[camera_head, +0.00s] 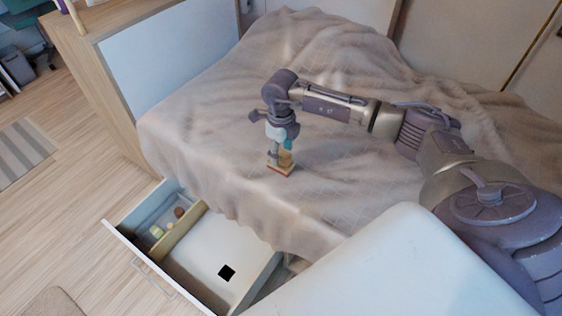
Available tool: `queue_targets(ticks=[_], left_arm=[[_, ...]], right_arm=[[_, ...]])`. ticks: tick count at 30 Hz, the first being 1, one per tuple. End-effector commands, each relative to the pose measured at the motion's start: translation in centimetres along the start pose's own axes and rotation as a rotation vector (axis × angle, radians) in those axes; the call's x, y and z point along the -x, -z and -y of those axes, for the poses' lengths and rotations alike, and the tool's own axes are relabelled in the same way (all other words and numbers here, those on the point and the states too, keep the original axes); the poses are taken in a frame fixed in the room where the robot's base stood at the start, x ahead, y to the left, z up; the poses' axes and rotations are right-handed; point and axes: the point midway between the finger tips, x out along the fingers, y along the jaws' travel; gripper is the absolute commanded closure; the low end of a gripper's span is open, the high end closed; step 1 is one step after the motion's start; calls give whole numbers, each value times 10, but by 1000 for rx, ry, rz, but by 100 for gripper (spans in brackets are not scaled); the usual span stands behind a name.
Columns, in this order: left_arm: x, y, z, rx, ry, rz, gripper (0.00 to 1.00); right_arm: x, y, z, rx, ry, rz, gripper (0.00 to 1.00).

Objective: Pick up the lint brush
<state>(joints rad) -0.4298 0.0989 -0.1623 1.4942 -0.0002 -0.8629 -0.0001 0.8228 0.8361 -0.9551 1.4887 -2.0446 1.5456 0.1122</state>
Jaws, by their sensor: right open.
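The lint brush (284,167) appears to be the small tan wooden thing with a reddish lower edge on the blanket, near the bed's front side. My right gripper (279,153) points down right at it, with its fingers at the brush's upper part. The gripper is open. The fingers hide part of the brush, and I cannot tell whether they touch it. My left gripper is not in view.
The bed (205,115) has a rumpled beige blanket. Below its front side, an open drawer (205,265) holds small yellowish and brown items behind a wooden divider, and a black square. A wooden headboard (112,95) stands at left. Blanket around the brush is clear.

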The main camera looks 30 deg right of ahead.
Motion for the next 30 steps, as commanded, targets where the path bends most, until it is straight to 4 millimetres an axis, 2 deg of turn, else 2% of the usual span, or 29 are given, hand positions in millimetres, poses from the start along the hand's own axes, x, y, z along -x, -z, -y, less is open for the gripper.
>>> queue_targets(ticks=[1, 4, 11, 22, 30], left_arm=[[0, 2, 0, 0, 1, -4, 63], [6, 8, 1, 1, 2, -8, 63], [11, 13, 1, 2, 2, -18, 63], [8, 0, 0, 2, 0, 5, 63], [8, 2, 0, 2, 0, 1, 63]], right_arm=[[-10, 0, -1, -1, -3, -2, 42], [-22, 0, -1, -1, -2, -2, 42], [-23, 0, 0, 0, 0, 1, 42], [-23, 0, 0, 0, -1, 1, 100], [-22, 0, 0, -1, -1, 1, 100]])
